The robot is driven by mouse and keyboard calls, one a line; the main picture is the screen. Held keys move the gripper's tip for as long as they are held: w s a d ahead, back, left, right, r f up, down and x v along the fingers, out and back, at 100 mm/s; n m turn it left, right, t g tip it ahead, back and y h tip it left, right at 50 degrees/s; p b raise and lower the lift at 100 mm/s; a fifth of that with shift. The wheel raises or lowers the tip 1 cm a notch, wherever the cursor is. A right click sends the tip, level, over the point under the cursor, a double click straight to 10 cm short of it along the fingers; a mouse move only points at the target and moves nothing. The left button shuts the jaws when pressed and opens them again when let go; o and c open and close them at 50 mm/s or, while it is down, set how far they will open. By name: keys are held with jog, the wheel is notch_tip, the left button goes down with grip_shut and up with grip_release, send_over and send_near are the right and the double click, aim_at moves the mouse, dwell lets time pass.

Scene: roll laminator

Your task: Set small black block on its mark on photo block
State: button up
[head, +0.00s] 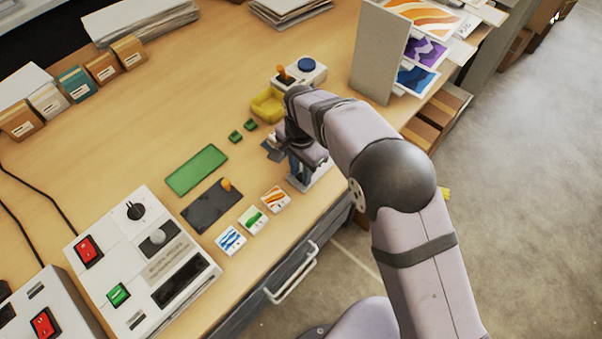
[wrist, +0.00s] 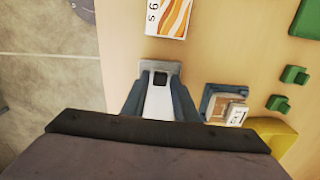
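In the head view, several small picture blocks lie in a diagonal row: a blue one (head: 230,239), a green one (head: 252,220) and an orange-striped one (head: 275,198). The orange-striped one also shows at the top of the wrist view (wrist: 168,17). My gripper (head: 301,172) points down just beyond it, near the table's front edge. In the wrist view, my gripper (wrist: 157,92) has its fingers either side of a pale piece. A small dark square, perhaps the black block (wrist: 160,78), shows between the fingertips. I cannot tell whether it is gripped.
A green plate (head: 196,170) and a dark plate (head: 204,210) lie left of the gripper. Small green blocks (head: 249,124) and a yellow tray (head: 267,105) are behind it. A grey upright panel (head: 379,52) stands behind the arm. A control panel (head: 140,262) stands at front left.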

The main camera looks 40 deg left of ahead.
aim_at(301, 176)
grip_shut()
dwell(0.3)
notch_tip(301, 176, up, 10)
jog(key=b, duration=0.3)
dwell(0.3)
jog(key=w+d+f, duration=0.2)
jog(key=w+d, duration=0.6)
jog(key=d, duration=0.2)
jog(key=w+d+f, duration=0.3)
jog(key=w+d, duration=0.4)
jog(key=d, duration=0.4)
jog(key=s+d+f, duration=0.1)
jog(key=d+f, duration=0.1)
jog(key=d, duration=1.1)
jog(key=d+f, duration=0.2)
jog(key=d, duration=1.1)
jog(key=shift+s+f+n, duration=0.4)
